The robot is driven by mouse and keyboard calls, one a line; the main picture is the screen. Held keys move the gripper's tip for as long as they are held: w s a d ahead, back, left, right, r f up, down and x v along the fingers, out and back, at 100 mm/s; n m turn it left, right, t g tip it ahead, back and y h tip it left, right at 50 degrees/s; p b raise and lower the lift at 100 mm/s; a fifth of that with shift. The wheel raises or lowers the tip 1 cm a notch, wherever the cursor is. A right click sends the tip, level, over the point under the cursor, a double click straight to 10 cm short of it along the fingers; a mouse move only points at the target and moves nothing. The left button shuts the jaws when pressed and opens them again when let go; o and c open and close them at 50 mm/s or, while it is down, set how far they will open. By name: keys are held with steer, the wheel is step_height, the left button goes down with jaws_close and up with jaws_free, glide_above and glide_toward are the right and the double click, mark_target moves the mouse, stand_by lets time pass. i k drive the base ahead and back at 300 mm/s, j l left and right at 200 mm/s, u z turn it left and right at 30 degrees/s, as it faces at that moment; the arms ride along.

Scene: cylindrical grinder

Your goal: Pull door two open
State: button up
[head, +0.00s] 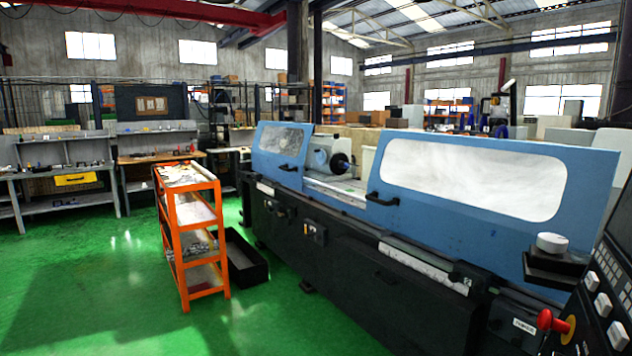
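The blue cylindrical grinder has two sliding doors with windows. The smaller left door (280,171) has a black handle (288,167) near its lower right edge. The larger right door (420,207) has a black handle (381,199) at its lower left edge and a small dark mark lower down, too small to read surely. A gap between the doors shows a grey workhead with a dark round chuck (340,163). Which one is door two cannot be read for certain. My gripper is not in view.
An orange shelf cart (189,230) stands on the green floor left of the grinder, beside a black bin (243,262). A control panel (606,290) with a red knob (551,321) is close at right. Workbenches (75,172) line the back left. Floor at front left is clear.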

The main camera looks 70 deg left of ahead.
mark_target(524, 184)
steer(key=u, duration=1.5)
steer(key=i+j+z, duration=0.15)
steer(key=i+j, duration=1.1)
steer(key=i, duration=0.4)
steer(key=i+j+z, duration=0.2)
steer(key=i+j, duration=1.3)
steer(key=i, duration=0.1)
